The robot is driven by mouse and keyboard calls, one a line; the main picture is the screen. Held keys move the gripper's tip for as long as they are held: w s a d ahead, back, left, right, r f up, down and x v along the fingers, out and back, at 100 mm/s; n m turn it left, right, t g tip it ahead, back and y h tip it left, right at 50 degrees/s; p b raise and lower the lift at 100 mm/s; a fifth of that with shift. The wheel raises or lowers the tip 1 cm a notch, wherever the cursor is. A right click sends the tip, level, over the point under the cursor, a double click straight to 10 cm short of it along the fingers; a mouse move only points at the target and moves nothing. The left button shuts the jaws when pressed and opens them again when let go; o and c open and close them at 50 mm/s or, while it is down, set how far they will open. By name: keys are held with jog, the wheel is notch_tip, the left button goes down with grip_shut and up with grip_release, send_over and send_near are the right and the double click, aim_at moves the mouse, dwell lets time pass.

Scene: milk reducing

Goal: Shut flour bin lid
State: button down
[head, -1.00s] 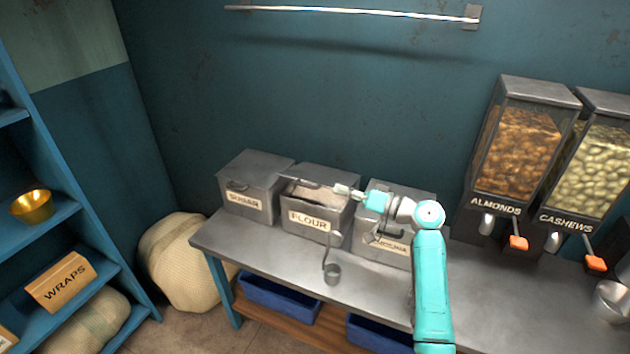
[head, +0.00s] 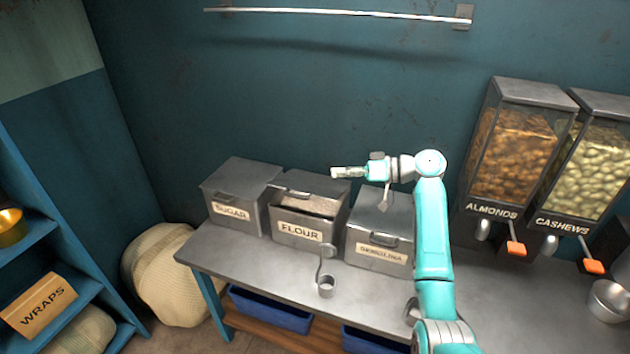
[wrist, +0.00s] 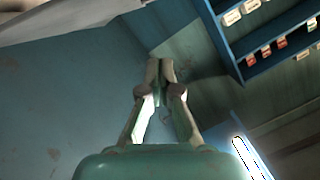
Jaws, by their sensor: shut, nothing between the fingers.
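The flour bin (head: 298,229) is a grey metal box with a FLOUR label, the middle of three bins on the metal table. Its top shows an opening at the front with pale flour (head: 308,206) visible inside, so the lid (head: 312,184) is not fully down; it sits toward the back. My gripper (head: 336,172) is shut and empty, above the back right of the flour bin, pointing left. In the wrist view my gripper's fingers (wrist: 160,72) are together, with wall and shelf beyond; the bin does not show there.
A sugar bin (head: 236,195) stands left of the flour bin, and another labelled bin (head: 380,236) stands right. A metal scoop (head: 326,284) is on the table in front. Almond (head: 512,150) and cashew (head: 590,160) dispensers are at the right. A rail (head: 340,13) crosses the wall.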

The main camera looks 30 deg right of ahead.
aim_at(287, 192)
jog(key=x, duration=1)
jog(key=shift+s+a+f, duration=0.25)
jog(key=shift+f, duration=0.3)
jog(key=shift+s+a+f, duration=0.2)
jog(key=shift+s+f, duration=0.1)
jog(key=shift+f, duration=0.3)
jog(key=shift+s+a+f, duration=0.25)
jog(key=shift+f, duration=0.3)
jog(key=shift+s+a+f, duration=0.1)
jog(key=shift+f, duration=0.2)
notch_tip(287, 192, down, 8)
jog(key=s+a+n+h, duration=0.1)
jog(key=n, duration=0.1)
jog(key=shift+s+a, duration=0.2)
jog(key=shift+a, duration=0.15)
jog(key=shift+f, duration=0.15)
